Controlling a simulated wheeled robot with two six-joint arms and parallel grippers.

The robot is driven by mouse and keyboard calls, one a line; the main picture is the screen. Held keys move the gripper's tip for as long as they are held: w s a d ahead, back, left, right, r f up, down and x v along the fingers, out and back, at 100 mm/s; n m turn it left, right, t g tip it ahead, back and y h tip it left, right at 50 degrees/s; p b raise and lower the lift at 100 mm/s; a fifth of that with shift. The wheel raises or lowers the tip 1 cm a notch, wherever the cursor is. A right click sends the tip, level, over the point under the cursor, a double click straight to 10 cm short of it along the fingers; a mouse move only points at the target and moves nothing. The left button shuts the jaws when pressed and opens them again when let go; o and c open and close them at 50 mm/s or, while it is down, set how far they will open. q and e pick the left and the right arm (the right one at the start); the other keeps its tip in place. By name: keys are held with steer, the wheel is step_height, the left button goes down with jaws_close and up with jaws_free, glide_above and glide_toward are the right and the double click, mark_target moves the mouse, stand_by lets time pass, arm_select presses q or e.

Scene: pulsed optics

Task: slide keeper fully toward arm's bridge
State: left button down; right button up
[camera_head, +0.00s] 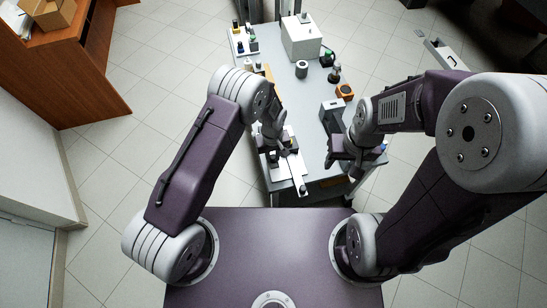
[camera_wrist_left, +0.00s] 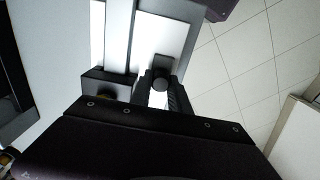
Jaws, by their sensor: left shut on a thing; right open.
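My left gripper (camera_head: 283,150) reaches down over a white plate (camera_head: 275,172) with a pale bar at the near end of the grey table. In the left wrist view its fingers (camera_wrist_left: 163,92) are shut on a dark round-topped knob (camera_wrist_left: 162,78), which I take to be the keeper's grip. A dark block (camera_wrist_left: 106,82) sits across the pale rail (camera_wrist_left: 117,35) just left of the fingers. I cannot tell which part is the bridge. My right gripper (camera_head: 354,168) is open at the table's right side, apart from the plate.
A white box (camera_head: 301,37) stands at the far end of the table. The table middle (camera_head: 304,100) is clear.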

mark_target(273, 155)
arm_select(q)
steer(key=c, duration=1.2)
jaws_free()
steer(key=shift+w, duration=0.1)
steer(key=shift+c, duration=0.2)
steer(key=shift+r, duration=0.1)
step_height(273, 155, up, 9)
steer(key=shift+p, duration=0.6)
